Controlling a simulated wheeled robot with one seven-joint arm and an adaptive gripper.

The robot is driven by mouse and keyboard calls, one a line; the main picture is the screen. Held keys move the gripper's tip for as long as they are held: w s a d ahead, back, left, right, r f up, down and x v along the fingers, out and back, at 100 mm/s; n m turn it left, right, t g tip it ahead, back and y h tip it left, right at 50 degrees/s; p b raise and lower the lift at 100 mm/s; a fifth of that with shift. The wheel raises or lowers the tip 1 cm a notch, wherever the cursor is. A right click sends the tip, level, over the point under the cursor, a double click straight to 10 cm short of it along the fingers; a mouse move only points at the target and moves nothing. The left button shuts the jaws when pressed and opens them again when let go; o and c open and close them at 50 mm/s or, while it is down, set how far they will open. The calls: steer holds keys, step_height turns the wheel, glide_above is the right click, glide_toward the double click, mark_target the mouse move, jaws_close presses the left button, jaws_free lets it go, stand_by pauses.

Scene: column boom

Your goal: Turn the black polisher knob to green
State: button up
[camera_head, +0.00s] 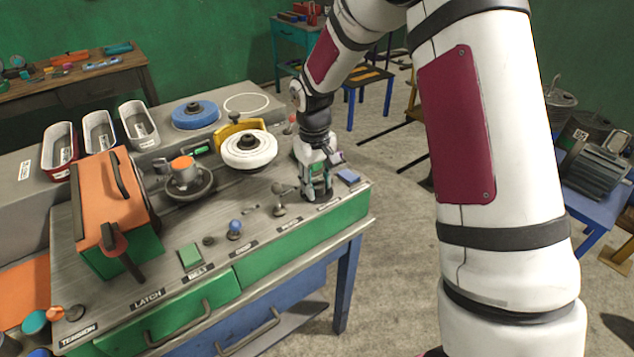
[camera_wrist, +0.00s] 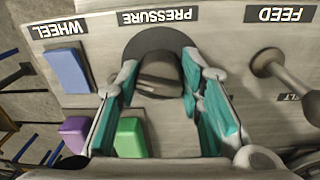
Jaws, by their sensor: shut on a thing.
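In the wrist view, a dark knob (camera_wrist: 160,75) on a black round base sits by the PRESSURE label, which appears upside down. My gripper (camera_wrist: 158,84) points down with its teal-padded fingers on either side of the knob, shut on it. In the head view my gripper (camera_head: 318,190) is at the right front of the grey bench top, and its fingers hide most of the knob. No pointer or coloured scale on the knob can be made out. A green block (camera_wrist: 131,138), a blue block (camera_wrist: 68,70) and a purple block (camera_wrist: 75,133) lie close by.
A metal lever (camera_wrist: 275,70) stands by the FEED label, beside my gripper. A white polishing wheel (camera_head: 250,152), a blue wheel (camera_head: 196,114) and an orange box (camera_head: 98,205) stand on the bench. A blue-knobbed lever (camera_head: 236,228) is near its front edge.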

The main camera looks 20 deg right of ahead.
mark_target(315, 182)
steer(key=shift+a+n, duration=0.1)
steer(key=shift+n, duration=1.3)
steer(key=o, duration=1.1)
steer(key=shift+o, duration=0.2)
steer(key=shift+r, duration=0.15)
step_height(315, 182, up, 12)
steer(key=shift+s+a, duration=0.15)
steer(key=shift+a, duration=0.05)
